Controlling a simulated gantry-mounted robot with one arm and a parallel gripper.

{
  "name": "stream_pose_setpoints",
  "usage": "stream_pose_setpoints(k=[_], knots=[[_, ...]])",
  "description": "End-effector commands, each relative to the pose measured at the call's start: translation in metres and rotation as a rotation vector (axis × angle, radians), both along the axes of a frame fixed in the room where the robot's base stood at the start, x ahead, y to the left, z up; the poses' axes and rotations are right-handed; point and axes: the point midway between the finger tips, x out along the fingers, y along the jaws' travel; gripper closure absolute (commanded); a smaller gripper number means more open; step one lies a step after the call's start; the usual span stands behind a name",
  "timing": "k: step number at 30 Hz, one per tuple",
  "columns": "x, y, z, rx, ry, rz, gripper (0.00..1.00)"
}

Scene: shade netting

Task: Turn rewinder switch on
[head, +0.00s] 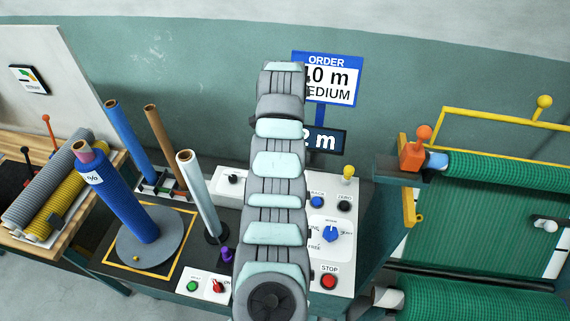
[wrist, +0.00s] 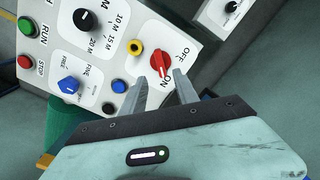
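A red rotary switch (wrist: 160,65) with OFF and ON printed beside it sits at the edge of the white control panel (wrist: 125,65) in the wrist view. My gripper (wrist: 170,78) is open, its two fingers apart and empty. The tips are close to the red switch, one just below it and one to its right; I cannot tell whether they touch. I cannot clearly read the switch's setting. In the head view my arm covers the middle of the white panel (head: 334,262), hiding this switch and my gripper.
A STOP button (head: 329,282) is at front right. A blue roll (head: 125,200) and pale tube (head: 200,195) stand left of my arm; green netting (head: 500,170) is right.

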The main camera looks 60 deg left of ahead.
Motion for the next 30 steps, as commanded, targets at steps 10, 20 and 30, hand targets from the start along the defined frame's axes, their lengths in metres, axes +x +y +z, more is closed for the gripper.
stream_pose_setpoints(k=[10, 20, 30], knots=[[0.000, 0.000, 0.023, 0.001, -0.001, -0.001, 0.64], [0.000, 0.000, 0.022, 0.001, 0.000, -0.001, 0.64], [0.000, 0.000, 0.037, 0.001, -0.001, -0.001, 0.64]])
